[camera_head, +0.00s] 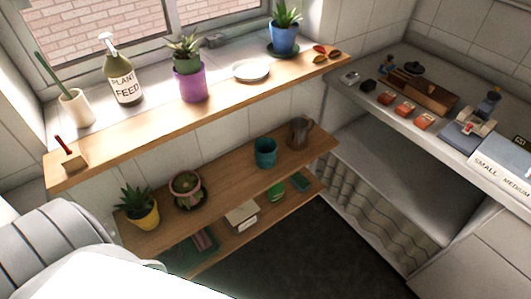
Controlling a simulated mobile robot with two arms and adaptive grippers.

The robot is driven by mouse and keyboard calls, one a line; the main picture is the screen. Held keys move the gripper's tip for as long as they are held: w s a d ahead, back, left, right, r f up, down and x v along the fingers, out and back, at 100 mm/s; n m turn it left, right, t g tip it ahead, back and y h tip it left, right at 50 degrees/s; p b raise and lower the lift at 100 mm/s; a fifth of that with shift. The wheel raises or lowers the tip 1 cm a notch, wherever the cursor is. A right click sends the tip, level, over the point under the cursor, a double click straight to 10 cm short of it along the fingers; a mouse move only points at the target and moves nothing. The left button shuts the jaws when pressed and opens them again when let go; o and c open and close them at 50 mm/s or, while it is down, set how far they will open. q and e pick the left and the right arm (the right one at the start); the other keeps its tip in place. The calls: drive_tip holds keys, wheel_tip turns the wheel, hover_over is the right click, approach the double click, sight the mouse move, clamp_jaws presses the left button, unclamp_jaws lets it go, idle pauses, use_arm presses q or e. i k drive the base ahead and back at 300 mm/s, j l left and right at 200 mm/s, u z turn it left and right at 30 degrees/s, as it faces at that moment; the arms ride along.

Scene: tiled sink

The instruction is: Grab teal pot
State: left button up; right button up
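A teal pot (265,153) stands upright on the middle wooden shelf, right of the shelf's centre. It looks empty, with a dark opening at the top. A grey-brown metal jug (299,133) stands to its right on the same shelf, with a small gap between them. Neither of my grippers shows in the head view, so I cannot see where they are relative to the pot. Only white and grey parts of my own body show at the lower left.
The upper wooden shelf (130,137) overhangs behind the pot. A pink pot with a cactus (186,189) and a yellow pot (142,213) stand to its left. Boxes sit on the lowest shelf (293,199). The dark floor (300,250) in front is clear. A counter (365,95) stands right.

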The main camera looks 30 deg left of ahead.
sight(266, 148)
drive_tip(key=i+u, duration=0.15)
drive_tip(key=u, duration=0.3)
drive_tip(key=i+l+u, duration=0.1)
drive_tip(key=u, duration=0.4)
drive_tip(key=i+l+u, duration=0.1)
drive_tip(key=u, duration=0.35)
drive_tip(key=l+u, duration=0.15)
drive_tip(key=u, duration=0.3)
drive_tip(key=i+l, duration=0.05)
